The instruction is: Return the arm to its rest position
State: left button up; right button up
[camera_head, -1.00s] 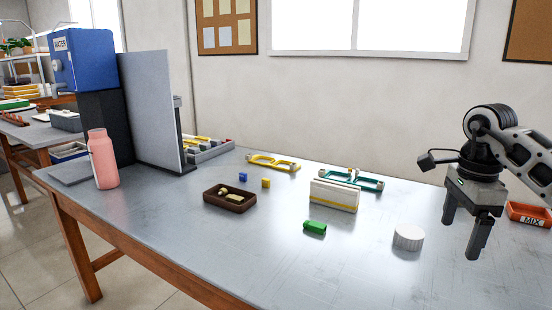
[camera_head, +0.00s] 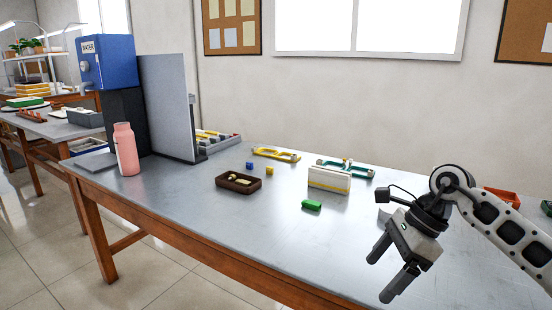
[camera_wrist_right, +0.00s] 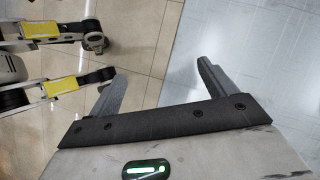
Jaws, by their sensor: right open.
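My right gripper (camera_head: 381,277) is open and empty, tilted with its fingers pointing down and left, near the front edge of the table at the right. In the right wrist view its two fingers (camera_wrist_right: 160,72) are spread with nothing between them. A yellow eyeglass frame (camera_head: 263,153) and a teal eyeglass frame (camera_head: 360,172) lie at the back of the table, well away from the gripper. My left gripper is not in view.
The grey table (camera_head: 290,240) holds a white box (camera_head: 329,180), a green block (camera_head: 312,205), a brown tray (camera_head: 226,185), a pink bottle (camera_head: 126,150) and an orange bin (camera_head: 503,197). The right wrist view shows tiled floor (camera_wrist_right: 140,30) beside the table edge.

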jog(key=s+a+r+m+t+y+p, duration=0.25)
jog(key=s+a+m+t+y, duration=0.2)
jog(key=a+m+y, duration=0.5)
jog(key=s+a+r+m+t+y+p, duration=0.3)
jog(key=a+m+t, duration=0.35)
jog(key=m, duration=0.55)
pick_arm(q)
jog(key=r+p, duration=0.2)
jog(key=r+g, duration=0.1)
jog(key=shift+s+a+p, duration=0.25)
jog(key=shift+p, duration=0.15)
pick_arm(e)
jog(key=s+d+f+m+h, duration=0.5)
jog(key=f+m, duration=0.4)
jog(key=m, duration=0.5)
jog(key=s+d+f+m+h, duration=0.5)
jog(key=s+f+m+h, duration=0.3)
jog(key=m, duration=0.7)
jog(key=shift+f+h, duration=0.35)
jog(key=shift+h, duration=0.5)
